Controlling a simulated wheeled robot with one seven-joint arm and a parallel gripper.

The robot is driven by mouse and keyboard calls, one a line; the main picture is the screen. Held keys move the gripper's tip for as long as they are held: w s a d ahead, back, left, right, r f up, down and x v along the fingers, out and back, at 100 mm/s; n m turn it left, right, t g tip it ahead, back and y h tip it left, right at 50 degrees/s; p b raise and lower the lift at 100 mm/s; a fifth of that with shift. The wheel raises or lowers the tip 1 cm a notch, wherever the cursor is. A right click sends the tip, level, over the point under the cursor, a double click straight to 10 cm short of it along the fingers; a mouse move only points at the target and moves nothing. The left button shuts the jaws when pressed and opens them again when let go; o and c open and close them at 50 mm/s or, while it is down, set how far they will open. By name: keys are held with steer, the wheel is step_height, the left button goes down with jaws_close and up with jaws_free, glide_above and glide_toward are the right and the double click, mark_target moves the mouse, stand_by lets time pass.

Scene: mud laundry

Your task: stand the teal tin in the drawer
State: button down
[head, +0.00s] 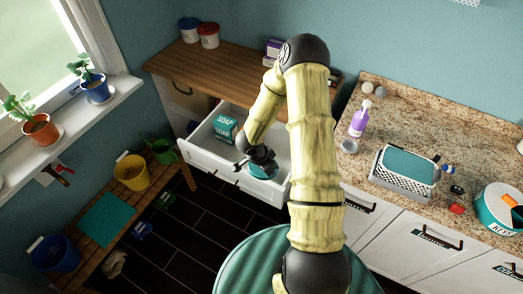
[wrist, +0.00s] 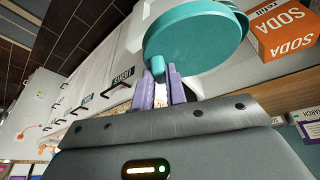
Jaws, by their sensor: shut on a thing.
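My gripper (head: 258,163) is shut on the teal tin (head: 262,173) at the right part of the open white drawer (head: 198,160). In the wrist view, the purple fingers of my gripper (wrist: 160,88) pinch a small teal tab at the edge of the tin (wrist: 195,40), whose round teal face shows. The tin appears within the drawer's outline; I cannot tell whether it touches the drawer floor. My arm hides part of the drawer.
An orange soda box (wrist: 285,28) is close beside the tin. The wooden counter (head: 185,70) lies above the drawer. A bench with buckets (head: 131,170) stands at left.

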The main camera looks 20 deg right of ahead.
steer(key=w+a+f+n+t+y+b, duration=0.3)
steer(key=a+n, duration=0.7)
steer(key=n, duration=0.5)
step_height(320, 180, down, 3)
steer(key=shift+f+t+b, duration=0.1)
steer(key=shift+t+b, duration=0.5)
steer(key=shift+b, duration=0.6)
steer(key=shift+a, duration=0.1)
